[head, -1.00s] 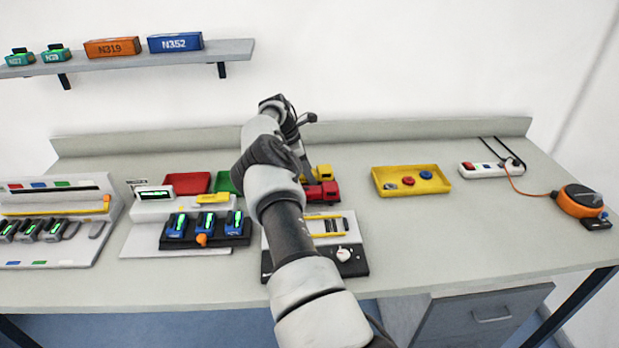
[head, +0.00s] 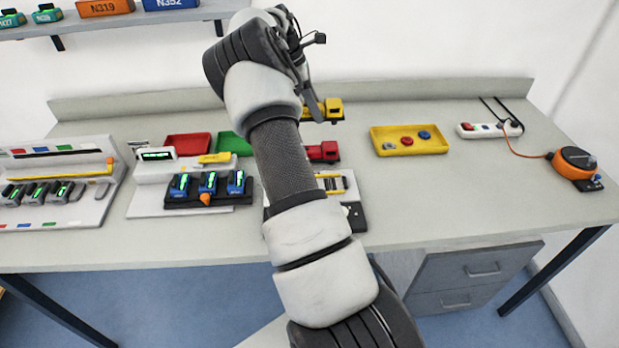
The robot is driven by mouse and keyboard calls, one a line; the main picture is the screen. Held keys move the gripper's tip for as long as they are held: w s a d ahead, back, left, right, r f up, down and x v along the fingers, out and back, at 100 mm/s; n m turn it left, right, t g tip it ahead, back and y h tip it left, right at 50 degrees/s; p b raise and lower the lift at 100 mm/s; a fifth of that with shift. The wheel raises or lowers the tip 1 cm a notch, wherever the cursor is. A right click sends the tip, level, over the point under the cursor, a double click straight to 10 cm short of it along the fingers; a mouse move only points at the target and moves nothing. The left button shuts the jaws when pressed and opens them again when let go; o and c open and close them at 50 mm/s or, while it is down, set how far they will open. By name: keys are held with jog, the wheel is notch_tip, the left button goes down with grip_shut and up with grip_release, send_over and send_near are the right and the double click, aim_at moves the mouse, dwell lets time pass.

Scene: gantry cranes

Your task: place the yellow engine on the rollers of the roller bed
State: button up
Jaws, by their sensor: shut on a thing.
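The yellow engine (head: 334,109) is held up behind and above the red engine (head: 326,151), partly hidden by my arm. My gripper (head: 312,108) is shut on the yellow engine; its fingers are mostly hidden behind my wrist. The unit with yellow rails, which looks like the roller bed (head: 350,190), lies near the front of the table. My forearm covers its left part, so its rollers do not show clearly.
A yellow tray (head: 408,148) with buttons, a power strip (head: 490,129) and an orange reel (head: 574,163) are to the right. A blue-block rack (head: 246,199) and red (head: 188,145) and green trays are left. Table space at front right is clear.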

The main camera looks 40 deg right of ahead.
jog(key=s+a+p, duration=0.1)
jog(key=s+a, duration=0.9)
jog(key=s, duration=0.1)
jog(key=f, duration=0.4)
jog(key=s+f, duration=0.1)
jog(key=f, duration=0.1)
jog(key=shift+f, duration=0.1)
jog(key=shift+w+f, duration=0.1)
jog(key=shift+f, duration=2.1)
jog(key=shift+f, duration=0.15)
jog(key=o, duration=1.3)
jog(key=shift+c, duration=0.2)
jog(key=shift+a, duration=0.1)
